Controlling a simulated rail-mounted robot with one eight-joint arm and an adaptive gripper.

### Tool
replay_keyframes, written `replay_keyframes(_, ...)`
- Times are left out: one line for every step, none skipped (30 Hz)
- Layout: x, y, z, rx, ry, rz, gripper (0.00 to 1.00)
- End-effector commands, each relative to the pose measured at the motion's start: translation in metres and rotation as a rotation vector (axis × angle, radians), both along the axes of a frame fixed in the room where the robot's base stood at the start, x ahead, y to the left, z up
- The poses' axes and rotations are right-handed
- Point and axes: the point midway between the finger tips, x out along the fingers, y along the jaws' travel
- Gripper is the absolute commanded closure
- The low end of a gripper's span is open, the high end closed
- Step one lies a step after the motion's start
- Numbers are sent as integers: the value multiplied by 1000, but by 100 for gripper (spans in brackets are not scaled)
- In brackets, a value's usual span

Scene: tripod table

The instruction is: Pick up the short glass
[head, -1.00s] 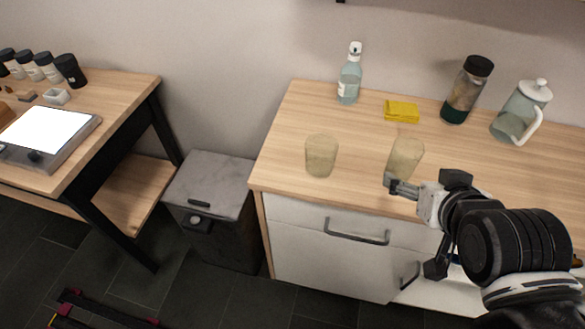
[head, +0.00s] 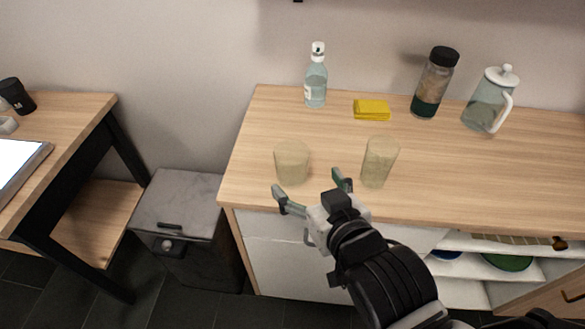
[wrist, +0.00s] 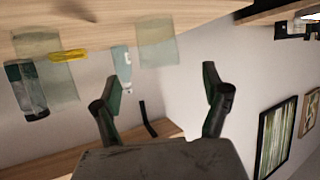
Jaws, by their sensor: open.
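The short glass (head: 292,163), clear and yellowish, stands upright on the wooden counter near its front left. The taller glass (head: 379,163) stands to its right. My gripper (head: 308,184) is open and empty at the counter's front edge. One finger appears just in front of the short glass and the other between the two glasses. In the wrist view the scene appears upside down. There the short glass (wrist: 158,42) shows beyond the open fingers of my gripper (wrist: 160,74), not between them, and the taller glass (wrist: 45,65) is at the left.
Behind the glasses stand a clear bottle (head: 316,80), a yellow cloth or sponge (head: 372,109), a black-lidded jar (head: 434,85) and a white-lidded pitcher (head: 488,103). A grey bin (head: 180,205) stands left of the counter. The counter (head: 480,185) is clear at front right.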

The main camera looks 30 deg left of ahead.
Motion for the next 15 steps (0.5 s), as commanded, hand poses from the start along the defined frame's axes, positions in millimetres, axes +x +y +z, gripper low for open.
replay_keyframes(4, 5, -5, 1, 1, 0, 21)
replay_keyframes(7, 8, -6, 1, 1, 0, 21)
replay_keyframes(10, 11, -8, 1, 1, 0, 21)
replay_keyframes(12, 13, -9, 1, 1, 0, 21)
replay_keyframes(14, 16, -10, 0, 0, -1, 21)
replay_keyframes(17, 19, -13, 0, 0, -1, 21)
replay_keyframes(19, 22, -14, 0, 0, -1, 21)
replay_keyframes(21, 25, -15, 0, 0, -1, 21)
replay_keyframes(24, 28, -17, 0, 0, -1, 21)
replay_keyframes(26, 30, -18, -1, 0, -1, 21)
replay_keyframes(28, 32, -19, -1, 0, -1, 21)
replay_keyframes(30, 35, -20, -1, 0, -1, 21)
replay_keyframes(31, 36, -21, -1, 0, -1, 21)
replay_keyframes(33, 38, -22, -1, 0, -1, 21)
replay_keyframes(34, 39, -23, -1, 0, -1, 21)
